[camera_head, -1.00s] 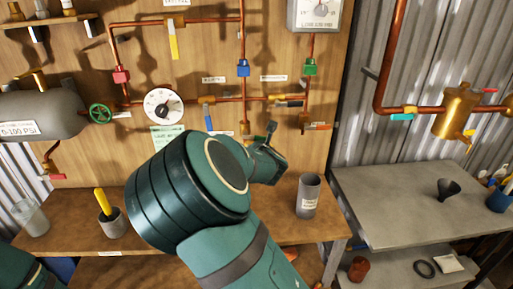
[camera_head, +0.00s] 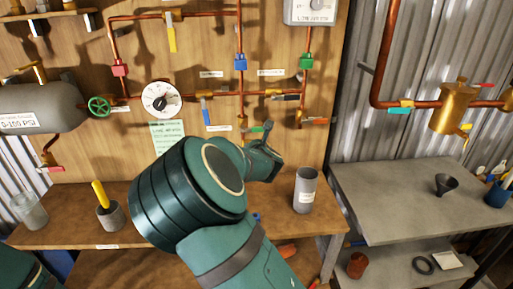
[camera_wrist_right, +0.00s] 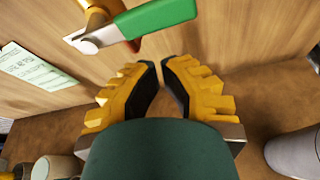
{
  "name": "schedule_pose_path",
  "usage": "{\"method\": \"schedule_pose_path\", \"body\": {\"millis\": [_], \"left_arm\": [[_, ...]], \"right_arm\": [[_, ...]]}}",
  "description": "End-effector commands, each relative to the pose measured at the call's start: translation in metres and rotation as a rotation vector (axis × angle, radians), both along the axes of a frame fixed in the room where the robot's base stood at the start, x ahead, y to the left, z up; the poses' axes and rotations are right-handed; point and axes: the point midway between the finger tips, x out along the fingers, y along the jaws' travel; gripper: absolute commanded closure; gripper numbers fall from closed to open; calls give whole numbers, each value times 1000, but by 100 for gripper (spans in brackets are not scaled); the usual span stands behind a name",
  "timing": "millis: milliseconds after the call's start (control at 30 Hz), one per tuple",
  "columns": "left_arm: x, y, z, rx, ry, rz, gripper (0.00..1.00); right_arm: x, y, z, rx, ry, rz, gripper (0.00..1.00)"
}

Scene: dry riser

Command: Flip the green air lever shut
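The green air lever (camera_wrist_right: 160,18) shows large in the right wrist view, at the top, joined to a silver pivot on a brass valve (camera_wrist_right: 100,12). Its green handle runs out to the right and slightly up from the pivot. My right gripper (camera_wrist_right: 160,64) has yellow ribbed fingers with dark pads. The fingertips are nearly together, with a thin gap and nothing between them. They are below the handle in that view and look apart from it. In the head view my right arm hides most of the gripper. My left gripper is not in view.
Copper pipes with a red valve (camera_head: 120,67), a blue valve (camera_head: 240,62) and a round gauge (camera_head: 161,99) cover the wooden board. A grey cup (camera_head: 305,190) stands on the bench right of my arm. A cup with a yellow handle (camera_head: 109,214) stands left.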

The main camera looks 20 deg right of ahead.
Motion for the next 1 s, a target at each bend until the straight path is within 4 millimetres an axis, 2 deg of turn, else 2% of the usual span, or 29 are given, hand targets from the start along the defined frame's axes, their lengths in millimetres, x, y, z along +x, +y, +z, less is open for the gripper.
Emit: {"method": "schedule_pose_path", "body": {"millis": [33, 67, 400, 600, 767, 1000], "left_arm": [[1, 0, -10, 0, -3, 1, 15], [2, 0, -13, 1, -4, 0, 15], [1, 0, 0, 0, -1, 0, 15], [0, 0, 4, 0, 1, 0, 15], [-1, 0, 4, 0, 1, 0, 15], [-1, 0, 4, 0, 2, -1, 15]], "right_arm": [[4, 1, -12, -2, 4, 1, 100], [5, 1, -17, -2, 6, 0, 100], [-54, 19, 10, 0, 9, 0, 100], [-78, 26, 18, -1, 11, 1, 100], [-86, 27, 20, -1, 10, 0, 100], [-87, 27, 19, -1, 11, -1, 100]]}}
